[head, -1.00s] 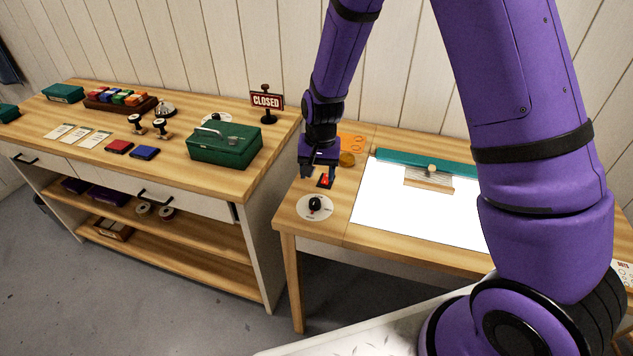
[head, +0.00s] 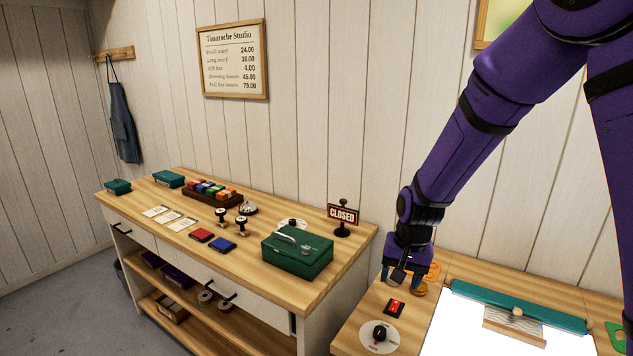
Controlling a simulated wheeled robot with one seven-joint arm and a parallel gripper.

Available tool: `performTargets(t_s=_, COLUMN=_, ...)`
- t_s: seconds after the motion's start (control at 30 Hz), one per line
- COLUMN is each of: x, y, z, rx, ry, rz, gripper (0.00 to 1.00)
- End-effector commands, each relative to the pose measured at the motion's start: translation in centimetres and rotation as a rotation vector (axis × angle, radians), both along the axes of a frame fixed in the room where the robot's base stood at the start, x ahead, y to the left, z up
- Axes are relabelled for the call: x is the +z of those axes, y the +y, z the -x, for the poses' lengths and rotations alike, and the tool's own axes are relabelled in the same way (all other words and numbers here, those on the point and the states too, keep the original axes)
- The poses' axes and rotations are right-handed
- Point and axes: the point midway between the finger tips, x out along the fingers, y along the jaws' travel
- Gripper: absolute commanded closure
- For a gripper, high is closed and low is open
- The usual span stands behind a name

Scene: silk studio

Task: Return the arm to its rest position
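My gripper (head: 403,278) hangs pointing down from my purple arm, over the back left part of the right-hand table (head: 362,338). Its two fingers look apart, with nothing seen between them. A red rocker switch (head: 394,308) on a dark plate lies just below and in front of it in the picture. A black knob on a round white dial (head: 379,334) is nearer the front. An amber round thing (head: 420,289) and an orange flat piece (head: 433,270) are close behind the fingers, partly hidden.
A white lit panel (head: 470,335) with a teal bar (head: 520,306) is to the right. On the left counter (head: 270,285) stand a green cash box (head: 297,252) and a CLOSED sign (head: 342,215), near my gripper's left. Wall boards are behind the arm.

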Motion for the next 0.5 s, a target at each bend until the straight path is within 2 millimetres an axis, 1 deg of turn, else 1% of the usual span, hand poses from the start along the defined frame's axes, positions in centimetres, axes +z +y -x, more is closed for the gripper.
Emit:
performTargets(t_s=0.03, x=1.6, y=-0.4, z=0.4, rx=0.009, ry=-0.016, rz=-0.005, gripper=0.4)
performTargets(t_s=0.1, x=3.4, y=-0.9, z=1.0, rx=0.021, ry=-0.034, rz=-0.009, gripper=0.4)
performTargets(t_s=0.27, x=7.4, y=-2.2, z=2.6, rx=0.052, ry=-0.072, rz=-0.013, gripper=0.4)
performTargets(t_s=0.5, x=12.6, y=-4.1, z=5.8, rx=0.1, ry=-0.133, rz=-0.01, gripper=0.4)
